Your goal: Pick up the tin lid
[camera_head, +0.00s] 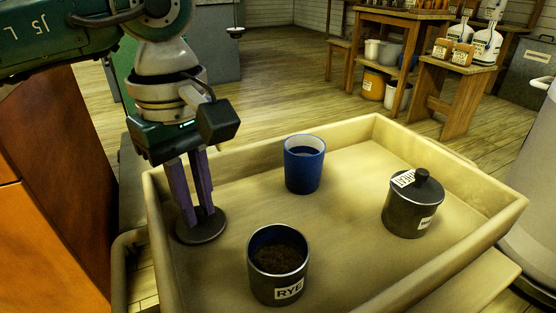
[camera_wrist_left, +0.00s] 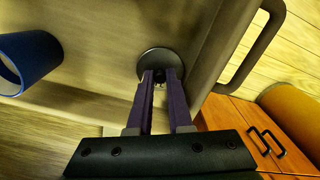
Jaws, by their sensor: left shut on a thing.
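The tin lid (camera_head: 202,228) is a dark, flat disc at the left side of the wooden tray (camera_head: 350,130). My left gripper (camera_head: 196,208) points down with its purple fingers shut on the middle of the lid. Whether the lid touches the tray floor I cannot tell. In the left wrist view the lid (camera_wrist_left: 160,62) lies at the tips of the fingers (camera_wrist_left: 160,80); its knob is mostly hidden between them. An open dark tin labelled RYE (camera_head: 278,270), with brown grain inside, stands to the right of the lid. My right gripper is not in view.
A blue cup (camera_head: 304,165) stands in the tray's middle; it also shows in the left wrist view (camera_wrist_left: 28,60). A lidded dark tin (camera_head: 411,207) stands at the tray's right. The tray has raised walls. An orange cabinet (camera_head: 50,200) is close on the left.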

